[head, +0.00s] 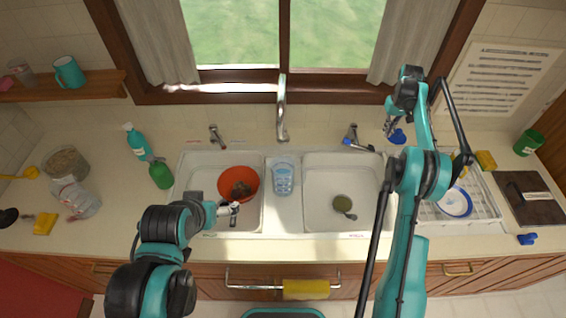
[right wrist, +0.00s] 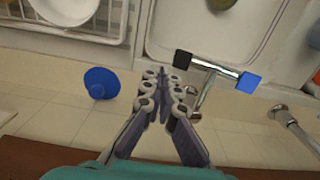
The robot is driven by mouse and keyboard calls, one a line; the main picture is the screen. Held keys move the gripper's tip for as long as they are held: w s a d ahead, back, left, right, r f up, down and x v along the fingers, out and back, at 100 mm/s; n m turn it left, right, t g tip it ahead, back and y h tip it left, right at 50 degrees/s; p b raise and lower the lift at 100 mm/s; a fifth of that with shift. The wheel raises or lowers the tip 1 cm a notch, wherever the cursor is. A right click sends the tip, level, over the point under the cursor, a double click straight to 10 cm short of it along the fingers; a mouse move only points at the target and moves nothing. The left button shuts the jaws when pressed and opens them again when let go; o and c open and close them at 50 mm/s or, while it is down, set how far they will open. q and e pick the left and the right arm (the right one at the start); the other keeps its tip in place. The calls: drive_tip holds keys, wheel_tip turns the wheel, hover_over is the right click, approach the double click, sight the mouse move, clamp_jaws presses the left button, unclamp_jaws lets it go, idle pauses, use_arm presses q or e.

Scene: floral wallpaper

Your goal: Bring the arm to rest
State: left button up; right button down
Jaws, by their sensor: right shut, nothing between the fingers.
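My right arm (head: 418,190) reaches up and back on the right side of the head view. Its gripper (head: 389,127) is over the back of the counter, near a blue object (head: 398,137). In the right wrist view the gripper fingers (right wrist: 163,80) are together with nothing between them.
The left sink (head: 180,205) holds an orange bowl (head: 238,172). A glass (head: 283,178) stands between the sinks. A dish rack (head: 487,222) with a plate stands at right.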

drive_tip(key=s+a+r+t+b, duration=0.2)
drive_tip(key=s+a+r+b, duration=0.35)
drive_tip(key=a+r, duration=0.3)
drive_tip(key=s+a+r+t+b, duration=0.1)
drive_tip(key=s+a+b, duration=0.15)
drive_tip(key=s, duration=0.35)
drive_tip(key=s+a+r+t+b, duration=0.1)
drive_tip(key=s+a+r+b, duration=0.15)
drive_tip(key=s, duration=0.35)
drive_tip(key=s+a+f+t+b, duration=0.1)
drive_tip(key=s+a+f+b, duration=0.2)
drive_tip(key=s+f, duration=0.4)
drive_tip(key=s+a+f+t+b, duration=0.2)
drive_tip(key=s+a+f, duration=0.3)
drive_tip(key=s, duration=1)
wheel_tip(320, 180, down, 3)
drive_tip(key=shift+s+r+b, duration=0.15)
drive_tip(key=shift+b, duration=0.5)
